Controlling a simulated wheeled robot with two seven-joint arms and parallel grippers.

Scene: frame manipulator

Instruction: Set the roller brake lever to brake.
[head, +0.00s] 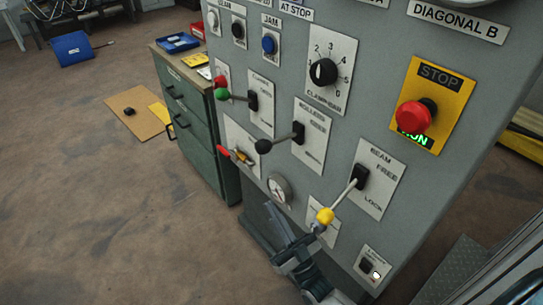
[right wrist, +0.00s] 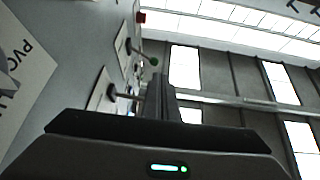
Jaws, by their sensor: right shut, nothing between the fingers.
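The rollers lever has a black ball knob (head: 263,146) on a thin rod. It sticks out to the left and slightly down from a black pivot on the white "ROLLERS" plate (head: 313,148). The plate reads FREE near the top; its lower word is too blurred to read. My right gripper (head: 280,220) is low in front of the panel, below the rollers lever and apart from it. Its fingers are together and empty; they also show in the right wrist view (right wrist: 161,98). My left gripper is in neither view.
The beam lever's yellow knob (head: 325,216) hangs close to my right gripper. A green-knobbed lever (head: 221,94) is above left, a red-handled one (head: 224,152) lower left. A gauge (head: 279,188) sits between. A red stop button (head: 414,116) is right. A drawer cabinet (head: 193,115) stands left.

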